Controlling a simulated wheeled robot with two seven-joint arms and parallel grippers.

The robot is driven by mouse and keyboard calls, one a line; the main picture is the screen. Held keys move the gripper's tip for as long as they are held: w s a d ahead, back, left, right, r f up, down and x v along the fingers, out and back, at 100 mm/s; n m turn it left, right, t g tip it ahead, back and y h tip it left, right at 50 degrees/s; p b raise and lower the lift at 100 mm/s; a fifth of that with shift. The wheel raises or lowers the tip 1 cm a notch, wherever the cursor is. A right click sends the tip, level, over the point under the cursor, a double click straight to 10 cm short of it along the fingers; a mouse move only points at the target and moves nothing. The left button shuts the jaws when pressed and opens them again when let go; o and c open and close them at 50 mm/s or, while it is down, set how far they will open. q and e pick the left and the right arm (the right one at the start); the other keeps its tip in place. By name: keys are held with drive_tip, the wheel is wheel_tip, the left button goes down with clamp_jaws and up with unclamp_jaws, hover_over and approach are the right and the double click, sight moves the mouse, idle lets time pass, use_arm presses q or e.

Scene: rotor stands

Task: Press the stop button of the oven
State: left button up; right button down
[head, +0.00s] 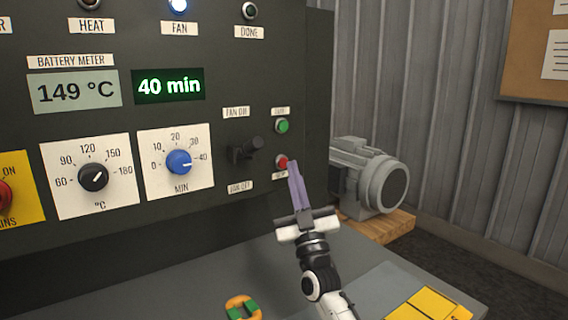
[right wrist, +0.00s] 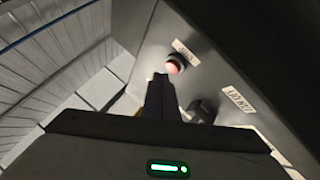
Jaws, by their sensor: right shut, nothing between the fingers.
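The oven's control panel (head: 222,122) fills the left and middle of the head view. The red stop button (head: 281,162) sits low on its right side, below the green button (head: 282,126). My right gripper (head: 295,166) is shut and empty, with its fingertips close beside the red button. The right wrist view shows the red button (right wrist: 173,66) just beyond the shut fingers (right wrist: 161,78). I cannot tell whether the fingertips touch it. My left gripper is not in view.
A black fan lever (head: 246,149) stands out left of the buttons. Dials, a 149 °C meter (head: 74,91) and a 40 min display (head: 168,85) are further left. A grey motor (head: 367,177) on a wooden base stands right. Yellow pieces (head: 432,304) lie on the table.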

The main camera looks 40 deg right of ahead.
drive_tip(key=shift+s+a+p, duration=0.15)
drive_tip(key=shift+s+p, duration=0.5)
drive_tip(key=shift+s, duration=0.6)
drive_tip(key=shift+s+a+p, duration=0.1)
drive_tip(key=shift+s+p, duration=0.5)
drive_tip(key=shift+s, duration=0.65)
